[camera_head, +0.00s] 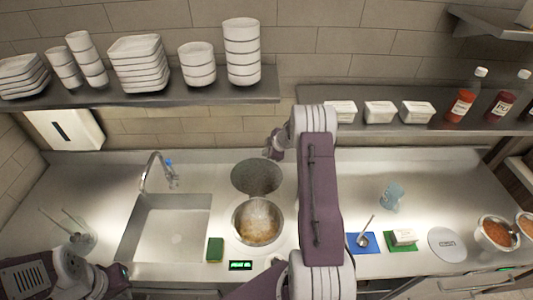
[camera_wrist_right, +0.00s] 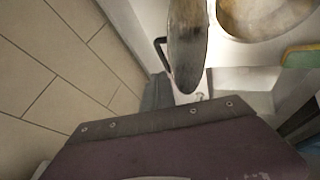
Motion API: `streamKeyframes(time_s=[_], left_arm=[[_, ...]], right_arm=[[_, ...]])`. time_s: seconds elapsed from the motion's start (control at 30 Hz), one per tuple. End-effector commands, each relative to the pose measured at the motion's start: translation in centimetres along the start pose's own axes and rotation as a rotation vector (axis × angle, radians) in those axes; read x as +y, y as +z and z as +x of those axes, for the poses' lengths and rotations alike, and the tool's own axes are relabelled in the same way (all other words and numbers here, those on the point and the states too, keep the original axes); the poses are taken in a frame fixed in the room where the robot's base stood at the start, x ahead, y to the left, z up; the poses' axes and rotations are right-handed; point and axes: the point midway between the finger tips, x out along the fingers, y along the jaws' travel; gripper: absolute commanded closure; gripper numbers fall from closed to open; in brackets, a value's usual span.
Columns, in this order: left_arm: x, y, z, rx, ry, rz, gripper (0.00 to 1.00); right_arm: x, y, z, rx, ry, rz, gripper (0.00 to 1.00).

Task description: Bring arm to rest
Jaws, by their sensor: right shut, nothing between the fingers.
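My right arm reaches forward over the middle of the counter in the head view. Its gripper (camera_head: 273,150) is at the far end, small and partly hidden, near the back wall and above the back well (camera_head: 257,176). It is shut and empty. The front well (camera_head: 257,222) holds a brownish, steaming liquid.
A sink (camera_head: 168,232) with a faucet (camera_head: 150,172) is left of the wells. A green sponge (camera_head: 215,250) lies beside the front well. Shelves with white dishes (camera_head: 243,52) and sauce bottles (camera_head: 462,98) are above. A blue mat (camera_head: 374,248), a glass (camera_head: 391,196) and food bowls (camera_head: 494,234) are right.

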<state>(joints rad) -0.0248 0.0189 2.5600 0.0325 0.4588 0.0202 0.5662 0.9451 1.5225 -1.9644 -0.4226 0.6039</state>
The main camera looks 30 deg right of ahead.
Motion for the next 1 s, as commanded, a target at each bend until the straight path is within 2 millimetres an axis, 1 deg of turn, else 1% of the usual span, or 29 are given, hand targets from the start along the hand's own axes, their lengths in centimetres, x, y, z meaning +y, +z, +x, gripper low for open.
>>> streamKeyframes(time_s=[0.23,0.3,0.37,0.43,0.47,0.5,0.53,0.57,0.6,0.67,0.7,0.77,0.8,0.87,0.9,1.0], left_arm=[[0.0,0.0,0.0,0.000,0.000,0.000,1.00],[0.0,0.1,0.5,0.000,0.000,0.000,1.00],[0.0,0.2,1.8,0.000,0.000,0.000,1.00],[-0.1,0.5,4.4,0.000,0.000,0.000,1.00],[-0.1,0.6,5.7,0.000,0.000,0.000,1.00],[-0.1,0.8,7.4,0.000,0.000,0.000,1.00],[-0.2,0.9,8.6,0.000,0.000,0.000,1.00],[-0.2,1.0,9.7,-0.001,0.000,0.000,1.00],[-0.2,1.2,11.2,-0.001,0.000,0.000,1.00],[-0.3,1.4,13.5,-0.001,0.000,0.000,1.00],[-0.3,1.6,15.0,-0.001,0.000,0.000,1.00],[-0.3,1.8,17.0,-0.001,0.000,0.000,1.00],[-0.4,1.9,18.1,-0.001,0.000,0.000,1.00],[-0.4,2.0,19.5,0.000,0.000,0.000,1.00],[-0.4,2.1,20.3,0.000,0.000,0.000,1.00],[-0.4,2.2,21.7,0.000,0.000,0.000,1.00]], right_arm=[[0.0,0.0,0.0,0.000,0.000,0.000,1.00],[-0.1,-0.2,0.2,0.001,0.008,0.006,1.00],[-0.3,-0.8,0.8,-0.001,0.035,0.032,1.00],[-1.1,-2.0,1.5,-0.011,0.087,0.097,1.00],[-1.6,-2.5,1.7,-0.021,0.112,0.135,1.00],[-2.7,-2.9,1.9,-0.041,0.142,0.193,1.00],[-3.8,-3.1,1.9,-0.060,0.160,0.240,1.00],[-5.0,-3.2,1.9,-0.082,0.173,0.287,1.00],[-7.0,-3.1,1.8,-0.115,0.181,0.352,1.00],[-10.7,-2.6,1.6,-0.172,0.176,0.451,1.00],[-13.7,-2.0,1.4,-0.214,0.160,0.518,1.00],[-18.6,-1.1,0.9,-0.280,0.120,0.613,1.00],[-21.7,-0.5,0.5,-0.320,0.087,0.668,1.00],[-26.1,0.2,-0.1,-0.374,0.032,0.740,1.00],[-28.8,0.7,-0.5,-0.405,-0.006,0.781,1.00],[-34.1,1.4,-1.5,-0.465,-0.089,0.859,1.00]])
